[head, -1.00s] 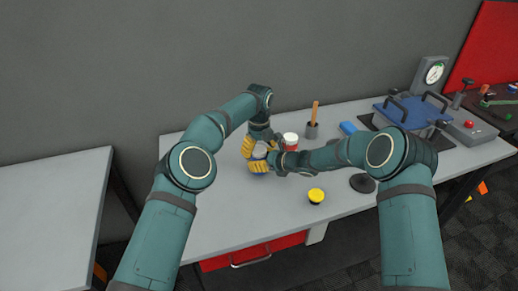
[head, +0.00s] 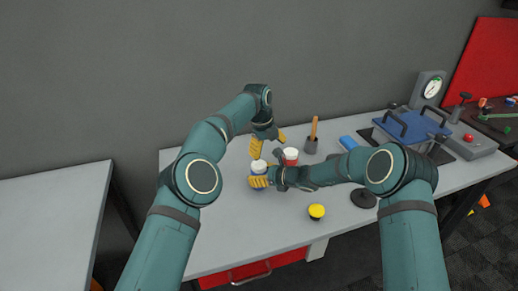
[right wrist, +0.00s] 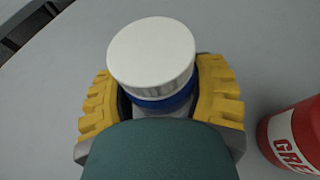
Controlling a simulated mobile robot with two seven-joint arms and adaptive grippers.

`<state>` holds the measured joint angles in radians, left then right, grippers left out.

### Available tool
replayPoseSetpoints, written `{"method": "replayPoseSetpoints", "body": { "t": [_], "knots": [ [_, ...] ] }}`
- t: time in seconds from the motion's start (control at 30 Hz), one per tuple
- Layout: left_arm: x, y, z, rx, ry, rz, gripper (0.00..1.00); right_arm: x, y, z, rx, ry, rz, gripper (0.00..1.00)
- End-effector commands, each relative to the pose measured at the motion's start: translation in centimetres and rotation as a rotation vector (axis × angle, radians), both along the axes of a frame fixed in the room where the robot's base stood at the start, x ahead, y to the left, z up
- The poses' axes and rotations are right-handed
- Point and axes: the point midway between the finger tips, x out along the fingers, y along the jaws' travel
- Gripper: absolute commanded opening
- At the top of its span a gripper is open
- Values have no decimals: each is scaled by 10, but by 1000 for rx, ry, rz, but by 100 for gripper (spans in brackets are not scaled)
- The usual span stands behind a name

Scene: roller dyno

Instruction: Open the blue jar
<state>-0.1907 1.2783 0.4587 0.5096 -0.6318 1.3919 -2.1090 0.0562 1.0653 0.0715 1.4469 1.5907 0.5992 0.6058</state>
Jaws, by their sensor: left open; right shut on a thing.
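The blue jar (head: 259,174) stands on the grey bench with its white lid (head: 258,166) on top. In the right wrist view, the white lid (right wrist: 152,52) sits above a blue band (right wrist: 165,104) of the jar; I cannot tell whether the lid is loose. My right gripper (head: 262,181) is shut on the jar's body, with one yellow finger on each side below the lid. My left gripper (head: 269,144) is open and empty, just above and behind the lid, apart from it. The lower jar is partly hidden by my right gripper.
A red jar with a white lid (head: 291,157) stands close to the right of the blue jar. Behind it is a grey cup (head: 311,146) with a wooden handle. A yellow-topped black object (head: 317,211) lies in front. The bench's left part is clear.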

Motion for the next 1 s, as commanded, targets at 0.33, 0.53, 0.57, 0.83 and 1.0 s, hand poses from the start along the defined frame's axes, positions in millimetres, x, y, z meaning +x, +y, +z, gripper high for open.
{"method": "replayPoseSetpoints", "body": {
  "t": [0.33, 0.53, 0.57, 0.83, 1.0],
  "knots": [
    [62, -98, 83, -688, -268, 221, 83, 0, 0, 1, 1, -2, 0, 0],
    [101, -109, 148, -1055, -377, 485, 83, 0, 0, 1, 1, -2, 0, 0],
    [107, -107, 157, -1106, -391, 534, 83, 0, 0, 1, 1, -2, 0, 0],
    [154, -56, 210, -1476, -463, 1045, 83, 0, 0, 1, 1, -2, 0, 0],
    [171, -8, 209, -1607, -455, 1437, 83, 0, 0, 1, 1, -2, 0, 0]
  ]
}}
